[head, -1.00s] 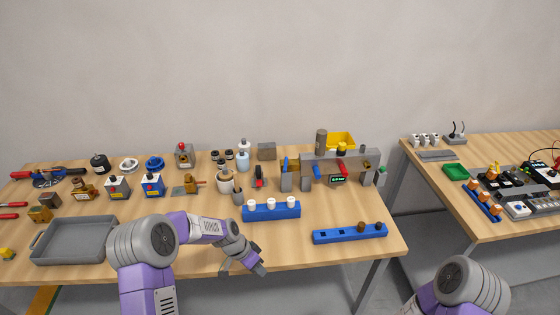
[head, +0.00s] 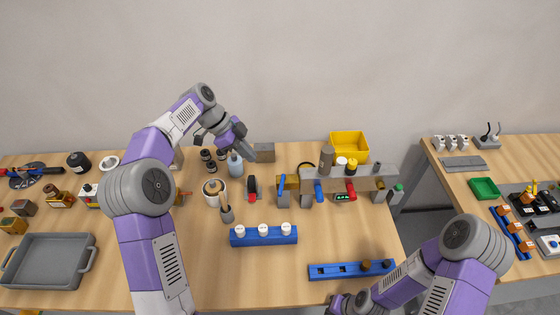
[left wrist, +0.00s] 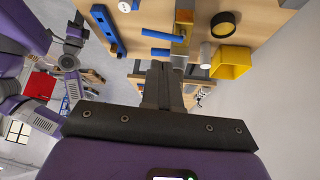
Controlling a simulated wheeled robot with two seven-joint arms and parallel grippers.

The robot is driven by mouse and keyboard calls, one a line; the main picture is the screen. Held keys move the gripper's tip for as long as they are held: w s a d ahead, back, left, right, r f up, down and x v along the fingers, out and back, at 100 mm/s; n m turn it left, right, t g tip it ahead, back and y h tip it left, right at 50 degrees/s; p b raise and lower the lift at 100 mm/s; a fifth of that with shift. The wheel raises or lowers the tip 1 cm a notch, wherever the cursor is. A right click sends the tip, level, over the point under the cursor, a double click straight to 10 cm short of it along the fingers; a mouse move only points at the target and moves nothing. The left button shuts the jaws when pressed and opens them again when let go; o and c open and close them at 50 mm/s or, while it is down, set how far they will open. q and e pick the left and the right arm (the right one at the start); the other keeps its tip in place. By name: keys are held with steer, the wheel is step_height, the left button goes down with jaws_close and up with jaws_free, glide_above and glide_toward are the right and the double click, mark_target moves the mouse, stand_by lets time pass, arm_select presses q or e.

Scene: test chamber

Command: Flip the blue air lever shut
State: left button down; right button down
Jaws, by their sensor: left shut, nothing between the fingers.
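A blue lever (head: 281,184) stands at the left end of a grey bench assembly, beside a brass-coloured part. A second blue lever (head: 318,190) hangs on the front of the grey beam to its right. Two blue levers also show in the left wrist view, the upper (left wrist: 163,36) and the lower (left wrist: 161,52), ahead of the fingers. I cannot tell which is the air lever. My left gripper (head: 248,153) is shut and empty, raised behind and left of the levers, touching neither. My right gripper (head: 336,304) is only partly visible at the bottom edge; its fingers are unclear.
A red-handled part (head: 350,190) sits right of the second blue lever, above a small green display. A yellow bin (head: 349,145) stands behind the beam. Blue racks (head: 263,236) lie in front, with bare table between.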

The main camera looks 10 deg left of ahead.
mark_target(280, 188)
arm_select(q)
steer(key=x, duration=0.8)
steer(key=s+p+x, duration=0.1)
steer(key=x, duration=0.4)
steer(key=shift+d, duration=0.2)
arm_select(e)
steer(key=shift+s+r, duration=0.45)
steer(key=shift+r, duration=0.2)
